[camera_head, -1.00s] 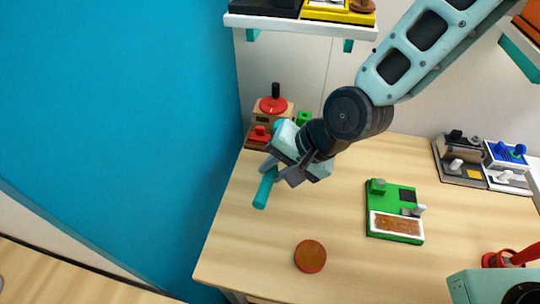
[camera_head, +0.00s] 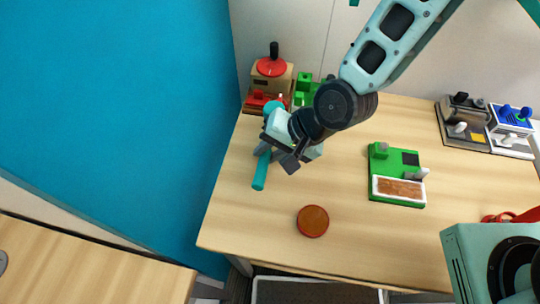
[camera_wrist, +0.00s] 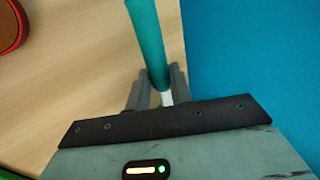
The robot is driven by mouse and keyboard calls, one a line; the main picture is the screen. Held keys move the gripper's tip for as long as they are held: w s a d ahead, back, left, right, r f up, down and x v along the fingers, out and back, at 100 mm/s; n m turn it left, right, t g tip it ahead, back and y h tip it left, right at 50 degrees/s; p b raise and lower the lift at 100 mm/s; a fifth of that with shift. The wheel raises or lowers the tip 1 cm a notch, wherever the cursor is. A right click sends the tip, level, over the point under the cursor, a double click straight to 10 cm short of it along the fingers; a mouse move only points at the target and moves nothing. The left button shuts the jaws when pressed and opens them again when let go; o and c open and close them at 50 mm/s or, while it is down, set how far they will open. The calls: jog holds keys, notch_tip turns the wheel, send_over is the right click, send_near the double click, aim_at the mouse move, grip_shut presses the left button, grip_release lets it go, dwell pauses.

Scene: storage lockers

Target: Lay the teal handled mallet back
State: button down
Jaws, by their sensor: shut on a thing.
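The teal handled mallet (camera_head: 260,170) is in my gripper (camera_head: 270,152) over the left part of the wooden table. Its teal handle points toward the front of the table, and a round teal end (camera_head: 272,107) shows behind the gripper. In the wrist view the teal handle (camera_wrist: 148,40) runs up from between the fingers of my gripper (camera_wrist: 160,85), which are shut on it. Most of the mallet's head is hidden by the gripper. I cannot tell whether the mallet touches the table.
A round brown disc (camera_head: 312,221) lies near the table's front edge. A green device (camera_head: 397,160) stands right of the gripper. Red and green devices (camera_head: 270,75) stand at the back left, grey and blue ones (camera_head: 480,122) at the back right. The wooden table (camera_head: 260,225) is clear at front left.

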jog(key=shift+f+p, duration=0.35)
jog(key=shift+f, duration=1.35)
jog(key=shift+f, duration=0.15)
jog(key=c, duration=1.2)
grip_release()
jog(key=shift+c, duration=0.2)
jog(key=shift+f, duration=0.1)
